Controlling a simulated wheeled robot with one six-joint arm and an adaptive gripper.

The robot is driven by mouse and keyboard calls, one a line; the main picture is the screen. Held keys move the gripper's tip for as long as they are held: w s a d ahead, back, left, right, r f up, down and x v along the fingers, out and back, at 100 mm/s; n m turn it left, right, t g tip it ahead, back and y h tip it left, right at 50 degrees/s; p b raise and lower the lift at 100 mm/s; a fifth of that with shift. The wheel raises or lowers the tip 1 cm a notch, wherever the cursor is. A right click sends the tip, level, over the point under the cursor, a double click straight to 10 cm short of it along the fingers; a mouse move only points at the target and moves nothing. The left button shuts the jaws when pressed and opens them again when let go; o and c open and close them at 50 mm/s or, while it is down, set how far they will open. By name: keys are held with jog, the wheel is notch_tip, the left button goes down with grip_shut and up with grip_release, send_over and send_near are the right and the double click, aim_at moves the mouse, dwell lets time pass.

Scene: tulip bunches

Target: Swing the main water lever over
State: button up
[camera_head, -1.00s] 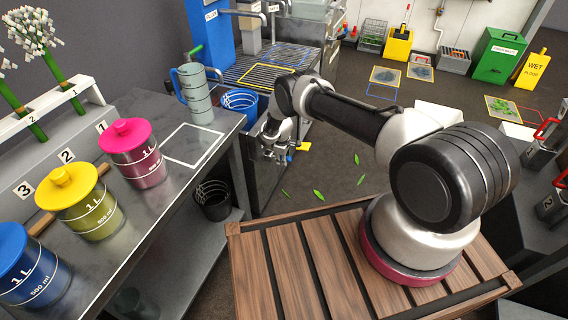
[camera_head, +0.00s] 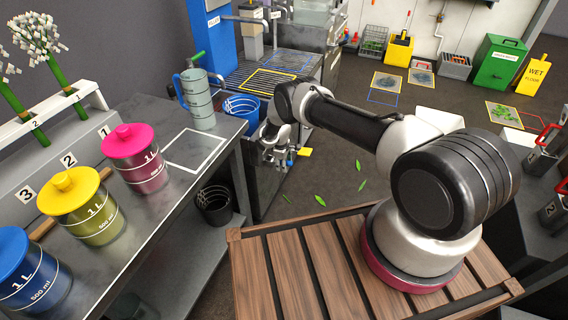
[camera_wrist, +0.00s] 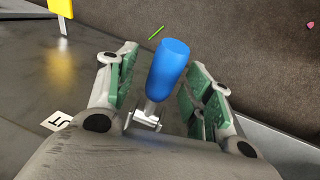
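A lever with a blue grip (camera_wrist: 168,66) stands in the middle of the wrist view, on a metal stem and bracket. My gripper (camera_wrist: 162,60) is open, with one green-padded finger on each side of the blue grip. A small gap shows at the left finger; I cannot tell whether the right finger touches. In the head view my gripper (camera_head: 276,155) hangs by the front of the sink unit, and a small bit of the blue grip (camera_head: 291,163) shows beside it. The lever's base is mostly hidden there by the gripper.
A yellow handle (camera_head: 304,152) sticks out just right of my gripper; a yellow piece (camera_wrist: 62,7) shows in the wrist view. A blue bucket (camera_head: 243,107) and jug (camera_head: 197,100) stand nearby. Green leaves (camera_head: 320,200) lie on the open floor.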

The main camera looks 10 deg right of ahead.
notch_tip(320, 180, up, 12)
jog(key=s+a, duration=0.1)
jog(key=shift+s+a+f, duration=0.15)
jog(key=shift+s+a, duration=0.1)
jog(key=shift+s, duration=0.15)
